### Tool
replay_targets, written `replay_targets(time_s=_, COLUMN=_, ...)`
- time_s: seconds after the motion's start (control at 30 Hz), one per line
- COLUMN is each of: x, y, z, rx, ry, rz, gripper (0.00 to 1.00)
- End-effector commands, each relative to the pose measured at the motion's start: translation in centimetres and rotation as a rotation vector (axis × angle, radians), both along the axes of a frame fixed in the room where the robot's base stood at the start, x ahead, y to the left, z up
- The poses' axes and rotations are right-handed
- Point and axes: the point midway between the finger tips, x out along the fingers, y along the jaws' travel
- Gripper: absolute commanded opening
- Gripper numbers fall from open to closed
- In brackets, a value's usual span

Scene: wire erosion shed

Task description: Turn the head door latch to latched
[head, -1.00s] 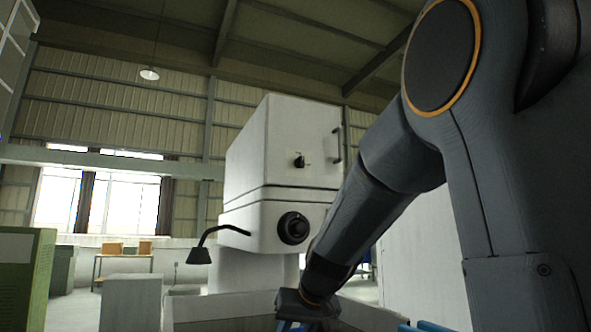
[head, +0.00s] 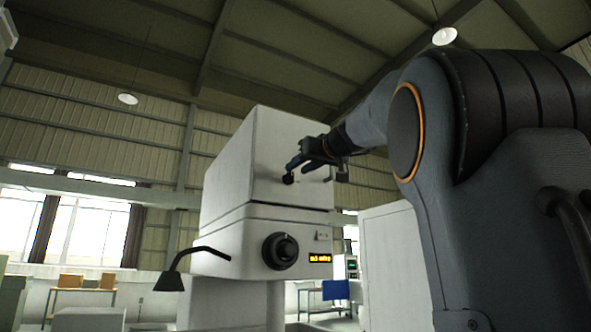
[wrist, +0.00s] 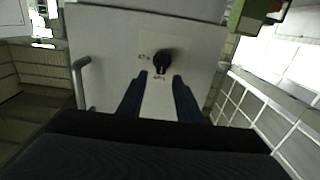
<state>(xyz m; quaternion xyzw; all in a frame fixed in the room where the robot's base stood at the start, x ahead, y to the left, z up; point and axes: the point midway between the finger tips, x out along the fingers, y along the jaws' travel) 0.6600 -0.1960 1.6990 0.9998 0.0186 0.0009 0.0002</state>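The head door latch (wrist: 162,62) is a small black knob on the flat door of the white machine head (head: 232,165). In the wrist view it sits just beyond my fingertips, roughly centred between them. Two small labels show beside it, too small to read; its narrow part seems to point towards the label nearer my fingers. In the head view the latch (head: 289,180) is just below my fingers. My gripper (wrist: 160,76) is open and empty, its two blue fingers apart. I cannot tell whether they touch the knob; my gripper (head: 294,164) partly covers the door in the head view.
A door handle bar (wrist: 80,82) stands out near the door's edge. Below the door are a large round black dial (head: 280,250), a small lit orange display (head: 320,258) and a black lamp (head: 170,280) on a bent arm. A white cabinet (head: 392,255) stands to the right.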

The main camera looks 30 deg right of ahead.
Motion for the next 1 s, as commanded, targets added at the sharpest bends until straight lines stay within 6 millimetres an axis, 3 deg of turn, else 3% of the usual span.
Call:
replay_targets(time_s=0.23, x=3.2, y=0.2, z=0.1, rx=0.001, ry=0.002, rz=0.001, gripper=0.32)
replay_targets(time_s=0.6, x=3.9, y=0.0, z=-0.1, rx=0.000, ry=0.002, rz=-0.003, gripper=0.32)
replay_targets(time_s=0.63, x=3.9, y=0.0, z=-0.1, rx=0.000, ry=0.002, rz=-0.004, gripper=0.30)
replay_targets(time_s=0.8, x=3.9, y=-0.1, z=-0.1, rx=0.000, ry=0.002, rz=-0.004, gripper=0.02)
replay_targets(time_s=1.0, x=3.9, y=-0.4, z=-0.2, rx=0.001, ry=0.002, rz=-0.005, gripper=0.01)
